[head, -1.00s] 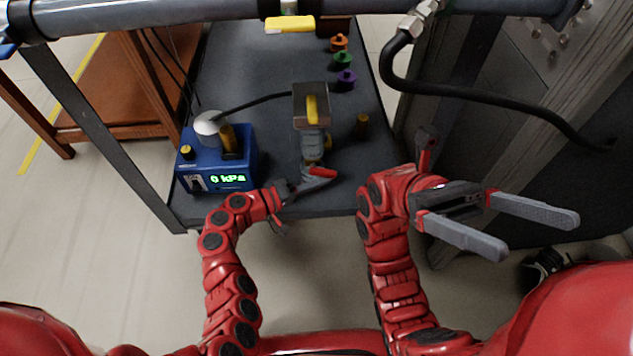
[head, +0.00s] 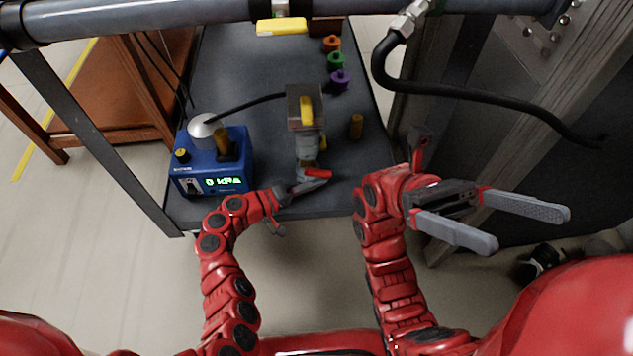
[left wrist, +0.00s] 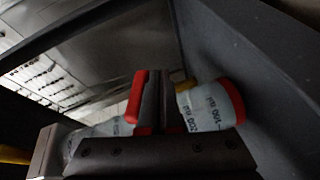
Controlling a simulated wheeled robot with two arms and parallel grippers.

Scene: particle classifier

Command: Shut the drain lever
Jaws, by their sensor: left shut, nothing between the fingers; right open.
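The drain lever is the short red handle (head: 318,173) at the foot of the upright grey device (head: 306,140) on the dark bench. It points right in the head view. My left gripper (head: 322,183) is shut with nothing held, at the near side of the lever. In the left wrist view a red bar (left wrist: 137,97), apparently the lever, lies close beside the shut fingers (left wrist: 158,80); I cannot tell whether they touch. A printed clear vessel with a red rim (left wrist: 215,104) shows to their right. My right gripper (head: 515,223) is open and empty, right of the bench.
A blue pressure box (head: 190,187) with a lit display stands left of the device, joined by a black hose. Orange, green and purple knobbed pieces (head: 338,60) and a brass-coloured piece (head: 356,126) stand on the bench (head: 250,70). A metal bar (head: 200,20) crosses above.

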